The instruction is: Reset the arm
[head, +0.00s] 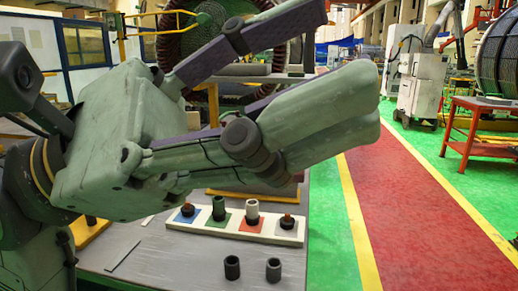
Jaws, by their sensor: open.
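My gripper (335,55) fills much of the head view, raised above the workbench. Its green fingers with dark purple pads are spread wide apart. I see nothing held between them. The gripper body and lower finger hide the back part of the workbench and much of what lies behind it.
Below my gripper is a grey workbench (190,262). It carries a white board (180,226) with coloured squares and several small cylindrical parts on pegs. Two dark cylinders (232,267) (273,269) stand in front. A red floor lane (400,210) lies clear to the right.

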